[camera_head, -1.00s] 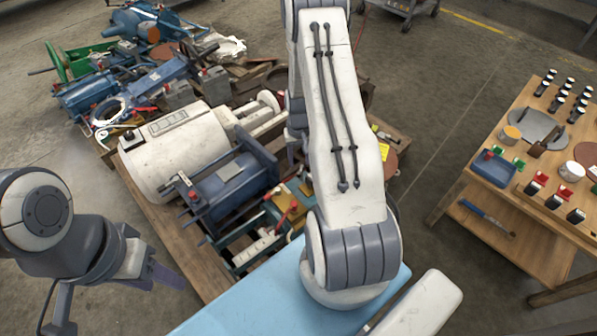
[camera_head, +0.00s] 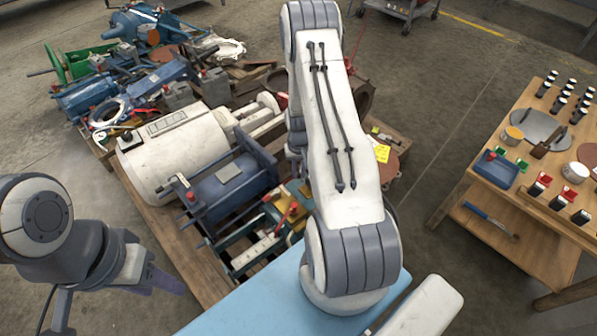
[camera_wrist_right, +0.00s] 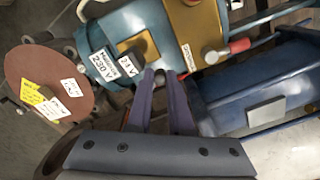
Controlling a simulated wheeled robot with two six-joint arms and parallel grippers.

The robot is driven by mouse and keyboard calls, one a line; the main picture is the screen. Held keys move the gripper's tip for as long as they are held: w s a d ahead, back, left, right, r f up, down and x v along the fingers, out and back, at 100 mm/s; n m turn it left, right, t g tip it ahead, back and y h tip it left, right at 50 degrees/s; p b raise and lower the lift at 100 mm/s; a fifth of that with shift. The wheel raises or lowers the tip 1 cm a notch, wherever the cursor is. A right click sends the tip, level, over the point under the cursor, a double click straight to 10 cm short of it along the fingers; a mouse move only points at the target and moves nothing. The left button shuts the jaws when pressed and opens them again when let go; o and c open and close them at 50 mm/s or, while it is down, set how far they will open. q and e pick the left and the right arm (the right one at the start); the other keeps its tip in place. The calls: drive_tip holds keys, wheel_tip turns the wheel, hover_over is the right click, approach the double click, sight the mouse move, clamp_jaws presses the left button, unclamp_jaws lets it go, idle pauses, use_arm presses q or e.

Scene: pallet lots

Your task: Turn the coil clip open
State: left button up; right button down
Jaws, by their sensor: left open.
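In the right wrist view, a teal unit (camera_wrist_right: 128,42) bears a "Magnet 230 V" label, a brass-coloured plate (camera_wrist_right: 195,25) and a red-tipped lever (camera_wrist_right: 238,46). I cannot pick out the coil clip for certain. My right gripper (camera_wrist_right: 160,74) has its purple fingertips at this unit's lower edge, with a narrow gap between them. Whether they hold something small there is unclear. In the head view, my right arm hides these fingertips and part of the unit. My left gripper (camera_head: 168,281) is open at lower left, apart from the machinery.
A blue motor-like body (camera_head: 225,185) and a white drum (camera_head: 172,150) crowd the wooden pallet (camera_head: 165,235). A brown disc with tags (camera_wrist_right: 42,82) lies beside the teal unit. A wooden table (camera_head: 490,150) with small parts stands at right, with clear floor between.

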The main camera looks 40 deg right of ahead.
drive_tip(key=shift+w+a+m+p, duration=0.15)
drive_tip(key=shift+w+m+p, duration=0.35)
drive_tip(key=shift+m, duration=0.75)
drive_tip(key=shift+w+a+m+p, duration=0.2)
drive_tip(key=shift+w+m+p, duration=0.25)
drive_tip(key=shift+m, duration=0.85)
drive_tip(key=shift+w+a+m+p, duration=0.15)
drive_tip(key=shift+w+m+p, duration=0.35)
drive_tip(key=shift+m, duration=0.75)
drive_tip(key=c, duration=0.8)
unclamp_jaws()
drive_tip(key=shift+r, duration=0.1)
wheel_tip(320, 180, up, 10)
drive_tip(key=p, duration=0.2)
drive_tip(key=shift+r+p, duration=0.15)
drive_tip(key=shift+p, duration=0.15)
